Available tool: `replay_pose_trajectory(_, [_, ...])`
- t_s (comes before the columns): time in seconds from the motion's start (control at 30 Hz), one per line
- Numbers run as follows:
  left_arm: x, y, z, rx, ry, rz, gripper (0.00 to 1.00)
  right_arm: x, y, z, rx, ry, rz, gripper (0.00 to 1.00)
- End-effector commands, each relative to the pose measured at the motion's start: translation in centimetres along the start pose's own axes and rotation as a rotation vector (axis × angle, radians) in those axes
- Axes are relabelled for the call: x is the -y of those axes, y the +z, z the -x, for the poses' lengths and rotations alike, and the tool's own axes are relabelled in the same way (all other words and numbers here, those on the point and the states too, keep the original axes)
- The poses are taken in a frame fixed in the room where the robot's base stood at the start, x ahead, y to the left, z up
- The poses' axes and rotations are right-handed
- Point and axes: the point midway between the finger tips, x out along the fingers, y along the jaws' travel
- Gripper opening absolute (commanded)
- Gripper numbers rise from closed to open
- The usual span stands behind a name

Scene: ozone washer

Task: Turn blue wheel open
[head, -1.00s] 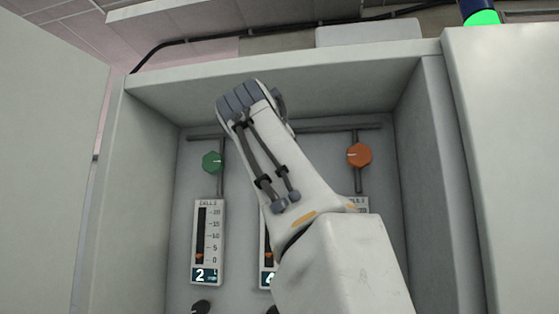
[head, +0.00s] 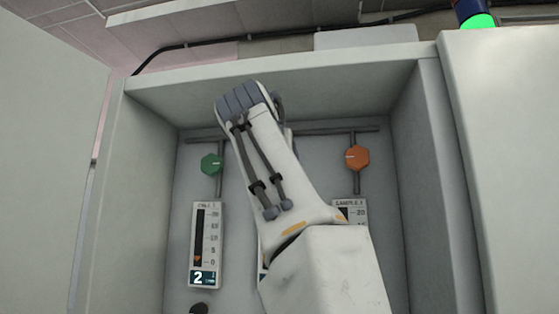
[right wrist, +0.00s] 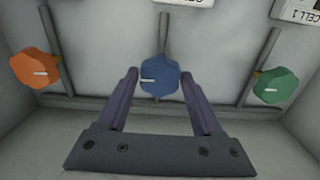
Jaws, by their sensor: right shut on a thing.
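The blue wheel (right wrist: 160,70) is in the middle of the right wrist view, on a vertical pipe. Its white mark lies level and points left. My right gripper (right wrist: 159,77) has one finger on each side of the wheel and is shut on it. In the head view my right gripper (head: 250,100) and its arm reach up into the cabinet and hide the blue wheel. My left gripper is not in view.
A green wheel (head: 212,164) and an orange wheel (head: 357,158) flank the blue one. Gauges hang below, one reading 2 (head: 206,244). Cabinet side walls (head: 142,200) and a top edge (head: 280,75) enclose the recess.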

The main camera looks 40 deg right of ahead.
Motion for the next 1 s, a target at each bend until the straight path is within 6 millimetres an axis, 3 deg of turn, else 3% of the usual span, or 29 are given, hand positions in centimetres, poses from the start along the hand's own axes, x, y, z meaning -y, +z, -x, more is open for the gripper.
replay_pose_trajectory(0.37, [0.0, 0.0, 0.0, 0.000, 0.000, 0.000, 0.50, 0.1, 0.3, -0.1, 0.010, 0.000, -0.005, 0.12])
replay_pose_trajectory(0.4, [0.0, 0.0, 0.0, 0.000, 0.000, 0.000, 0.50, 0.1, 0.3, -0.1, 0.010, 0.000, -0.005, 0.71])
replay_pose_trajectory(0.47, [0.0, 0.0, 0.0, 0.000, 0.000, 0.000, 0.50, 0.1, 0.3, -0.1, 0.010, 0.000, -0.004, 0.94])
replay_pose_trajectory(0.5, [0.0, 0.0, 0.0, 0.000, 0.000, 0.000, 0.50, 0.1, 0.3, -0.1, 0.009, 0.000, -0.004, 0.97])
replay_pose_trajectory(0.83, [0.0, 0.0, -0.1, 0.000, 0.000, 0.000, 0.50, 0.1, 0.1, 0.2, 0.003, -0.001, -0.004, 0.97])
replay_pose_trajectory(1.0, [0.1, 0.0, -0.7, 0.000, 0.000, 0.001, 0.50, 0.2, 0.2, 1.9, 0.002, -0.007, -0.005, 0.97])
